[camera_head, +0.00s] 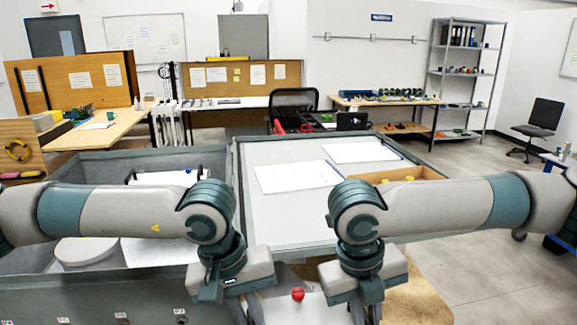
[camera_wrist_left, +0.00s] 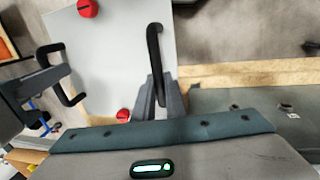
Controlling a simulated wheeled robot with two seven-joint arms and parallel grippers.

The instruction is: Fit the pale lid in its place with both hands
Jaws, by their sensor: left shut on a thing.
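The pale lid (camera_wrist_left: 110,55) is a flat light panel with red knobs (camera_wrist_left: 88,8) and two black handles. It shows in the head view only as a strip at the bottom (camera_head: 305,312), with one red knob (camera_head: 298,294). My left gripper (camera_head: 247,312) is shut on the near black handle (camera_wrist_left: 153,50), also seen in the left wrist view (camera_wrist_left: 160,98). My right gripper (camera_head: 365,314) is at the lid's other side, its fingers around or beside the far black handle (camera_wrist_left: 74,98). Its fingertips are cut off in the head view, so its grip is unclear.
A grey open-topped housing (camera_head: 60,285) with parts inside stands at the left. Beside it is a grey tabletop (camera_head: 260,215) with white sheets and a wooden tray (camera_head: 385,177). Benches, a shelf (camera_head: 468,75) and chairs stand behind.

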